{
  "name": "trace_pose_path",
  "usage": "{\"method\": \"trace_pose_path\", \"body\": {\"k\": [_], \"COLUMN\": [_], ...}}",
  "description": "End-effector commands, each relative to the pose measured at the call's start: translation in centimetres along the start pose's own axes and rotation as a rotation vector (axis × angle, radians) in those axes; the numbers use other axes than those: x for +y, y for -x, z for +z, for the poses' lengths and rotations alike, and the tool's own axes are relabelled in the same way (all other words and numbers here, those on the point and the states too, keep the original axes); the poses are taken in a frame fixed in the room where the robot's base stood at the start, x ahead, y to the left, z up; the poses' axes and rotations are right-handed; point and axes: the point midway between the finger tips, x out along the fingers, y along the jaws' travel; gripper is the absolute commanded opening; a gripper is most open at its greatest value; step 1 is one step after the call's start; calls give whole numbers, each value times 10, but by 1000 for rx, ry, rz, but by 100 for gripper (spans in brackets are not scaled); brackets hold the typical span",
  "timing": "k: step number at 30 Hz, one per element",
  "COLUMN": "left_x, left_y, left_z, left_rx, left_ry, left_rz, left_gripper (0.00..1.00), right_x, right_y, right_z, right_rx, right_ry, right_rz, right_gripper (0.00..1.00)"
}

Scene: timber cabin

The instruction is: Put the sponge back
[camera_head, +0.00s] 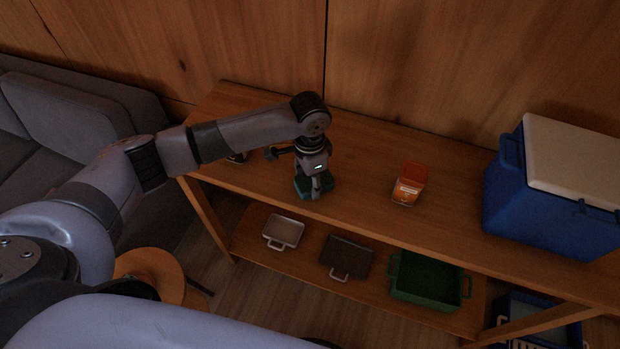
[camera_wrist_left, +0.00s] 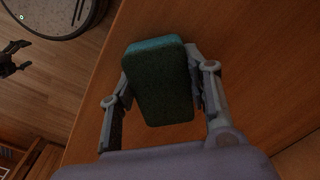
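The sponge (camera_head: 304,186) is a block with a teal layer and a dark green layer, at the front part of the wooden shelf unit's top. My left gripper (camera_head: 318,183) reaches down over it from above. In the left wrist view the sponge (camera_wrist_left: 158,82) sits between the two fingers, which rest against its opposite sides. I cannot tell whether the sponge touches the wood. My right gripper is outside the head view; a small dark two-pronged shape at the left edge of the left wrist view looks like it (camera_wrist_left: 14,58), prongs apart and empty.
On the top are an orange-red container (camera_head: 410,184) and a blue cooler (camera_head: 540,205) with a white lid. A small dark item partly shows behind my arm. The lower shelf holds a light tray (camera_head: 284,231), a dark tray (camera_head: 346,257) and a green crate (camera_head: 428,280). A grey sofa (camera_head: 75,115) stands left.

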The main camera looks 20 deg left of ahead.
Motion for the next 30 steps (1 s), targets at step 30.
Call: {"method": "trace_pose_path", "body": {"k": [30], "left_x": [0], "left_y": [67], "left_z": [-1], "left_rx": [4], "left_ry": [-2], "left_rz": [-2], "left_gripper": [65], "right_x": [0], "right_y": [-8], "right_z": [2], "right_rx": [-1], "right_ry": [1], "right_rz": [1], "right_gripper": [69]}}
